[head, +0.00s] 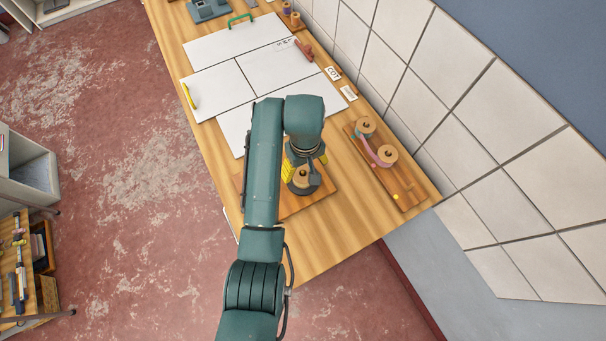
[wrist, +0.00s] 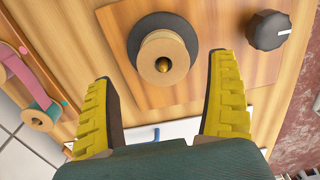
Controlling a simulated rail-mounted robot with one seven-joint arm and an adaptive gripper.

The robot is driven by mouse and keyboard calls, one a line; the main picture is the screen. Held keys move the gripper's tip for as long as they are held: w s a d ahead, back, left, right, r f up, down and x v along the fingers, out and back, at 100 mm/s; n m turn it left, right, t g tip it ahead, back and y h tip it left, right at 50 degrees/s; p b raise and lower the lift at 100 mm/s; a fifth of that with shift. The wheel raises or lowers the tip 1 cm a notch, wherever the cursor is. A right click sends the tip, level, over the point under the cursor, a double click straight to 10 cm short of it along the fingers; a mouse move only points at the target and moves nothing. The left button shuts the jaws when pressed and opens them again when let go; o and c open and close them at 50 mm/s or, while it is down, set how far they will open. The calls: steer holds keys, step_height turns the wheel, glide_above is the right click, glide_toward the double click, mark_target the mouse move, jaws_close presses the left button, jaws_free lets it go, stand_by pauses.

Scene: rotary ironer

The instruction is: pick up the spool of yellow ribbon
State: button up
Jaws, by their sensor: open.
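A pale wooden spool (wrist: 163,57) with a brass-coloured pin tip at its centre sits on a dark round base (wrist: 138,38). It is the likely yellow-ribbon spool, but I cannot clearly tell its winding's colour. It also shows in the head view (head: 302,176), partly hidden by my arm. My gripper (wrist: 162,67) is open, with yellow ridged fingers on either side of the spool in the wrist view. I see no finger clearly touching it, and the height gap is unclear. In the head view my gripper (head: 303,167) is over the same spot, mostly hidden.
A dark knob (wrist: 268,30) is on the spool's wooden board (wrist: 200,15). To the right, two spools joined by pink ribbon (head: 376,152) stand on another board (head: 408,198) near the tiled wall (head: 460,150). White panels (head: 240,75) with coloured handles lie further along the bench.

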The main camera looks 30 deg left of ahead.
mark_target(303, 171)
steer(key=f, duration=0.4)
steer(key=shift+a+f+p, duration=0.25)
steer(key=shift+p, duration=0.1)
steer(key=c, duration=1.3)
